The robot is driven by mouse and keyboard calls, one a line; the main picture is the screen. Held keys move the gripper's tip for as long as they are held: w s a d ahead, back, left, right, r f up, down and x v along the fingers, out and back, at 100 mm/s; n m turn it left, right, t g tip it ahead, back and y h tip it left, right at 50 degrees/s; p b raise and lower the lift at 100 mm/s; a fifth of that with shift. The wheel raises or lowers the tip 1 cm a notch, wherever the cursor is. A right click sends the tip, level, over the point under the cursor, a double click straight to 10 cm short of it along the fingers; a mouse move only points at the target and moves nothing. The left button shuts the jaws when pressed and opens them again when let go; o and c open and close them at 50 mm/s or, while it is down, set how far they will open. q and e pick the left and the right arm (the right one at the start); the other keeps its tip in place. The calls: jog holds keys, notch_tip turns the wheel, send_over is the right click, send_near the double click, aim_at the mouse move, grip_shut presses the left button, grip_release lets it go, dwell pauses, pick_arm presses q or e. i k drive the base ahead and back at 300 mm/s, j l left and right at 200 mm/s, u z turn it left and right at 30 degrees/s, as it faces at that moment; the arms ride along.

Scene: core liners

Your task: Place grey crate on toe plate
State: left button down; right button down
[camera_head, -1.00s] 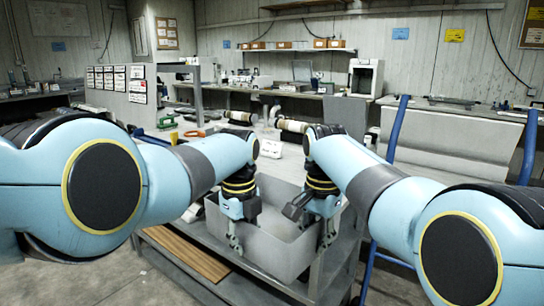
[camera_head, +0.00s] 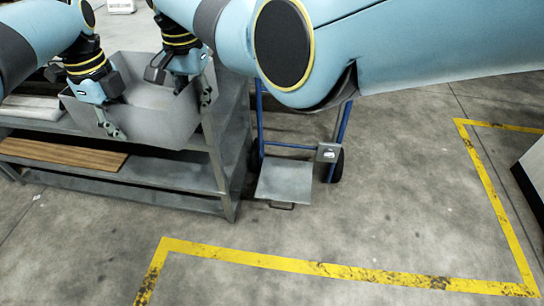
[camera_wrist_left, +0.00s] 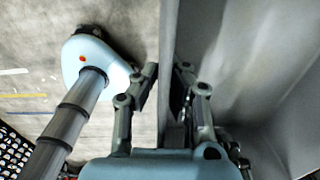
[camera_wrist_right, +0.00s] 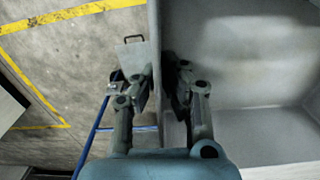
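The grey crate (camera_head: 160,128) is an open box, upright at the top of a grey metal shelf unit in the head view. Its inside looks empty in the right wrist view (camera_wrist_right: 245,70). My left gripper (camera_head: 112,130) is shut on one crate wall, with a finger on each side of it, as the left wrist view (camera_wrist_left: 167,78) shows. My right gripper (camera_head: 206,98) is shut on the opposite wall the same way. The toe plate (camera_head: 285,181) is a flat grey plate low at the foot of a blue hand truck, right of the shelf unit. It holds nothing.
The shelf unit (camera_head: 225,160) has a lower shelf with a brown wooden board (camera_head: 62,153). The blue hand truck frame (camera_head: 341,128) and its wheels stand close beside the unit. Yellow floor lines (camera_head: 330,270) mark open concrete floor in front and to the right.

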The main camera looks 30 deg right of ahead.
aim_at(282, 180)
jog(key=k+l, duration=0.15)
jog(key=l, duration=0.2)
jog(key=k+l, duration=0.2)
jog(key=l, duration=0.2)
jog(key=k+l, duration=0.15)
jog(key=l, duration=0.2)
jog(key=k+l, duration=0.2)
jog(key=l, duration=0.15)
jog(key=k+l, duration=0.15)
jog(key=l, duration=0.25)
jog(key=k+l, duration=0.2)
jog(key=l, duration=0.15)
jog(key=u, duration=0.05)
